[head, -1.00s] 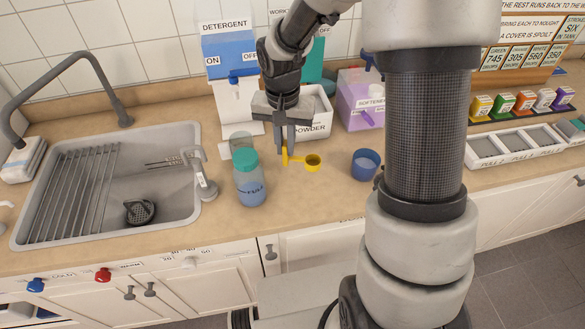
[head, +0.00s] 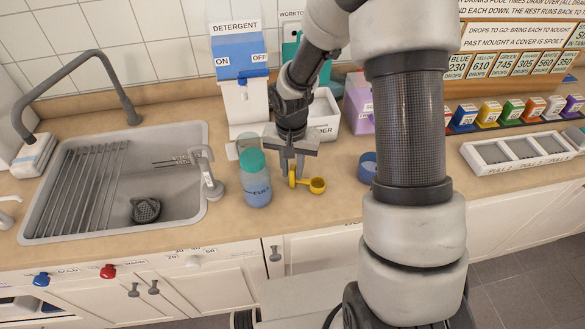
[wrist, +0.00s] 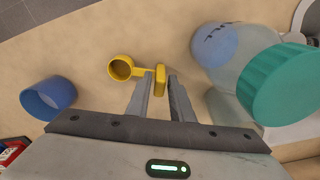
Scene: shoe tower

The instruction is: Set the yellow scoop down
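The yellow scoop (head: 316,185) is at the counter just right of the bottle, its round cup to the right and its handle toward my gripper. It also shows in the wrist view (wrist: 121,68). My gripper (head: 293,176) points down over the handle. Its fingers stand apart, one on each side of the handle, with a narrow gap on the right in the wrist view (wrist: 161,80). The scoop's underside is hidden, but it looks to be resting on the counter.
A bottle with a teal cap (head: 256,182) stands close left of my gripper. A blue cup (head: 368,165) stands to the right, partly behind my arm. The white powder box (head: 325,118) and detergent dispenser (head: 240,90) are behind. The counter in front is clear.

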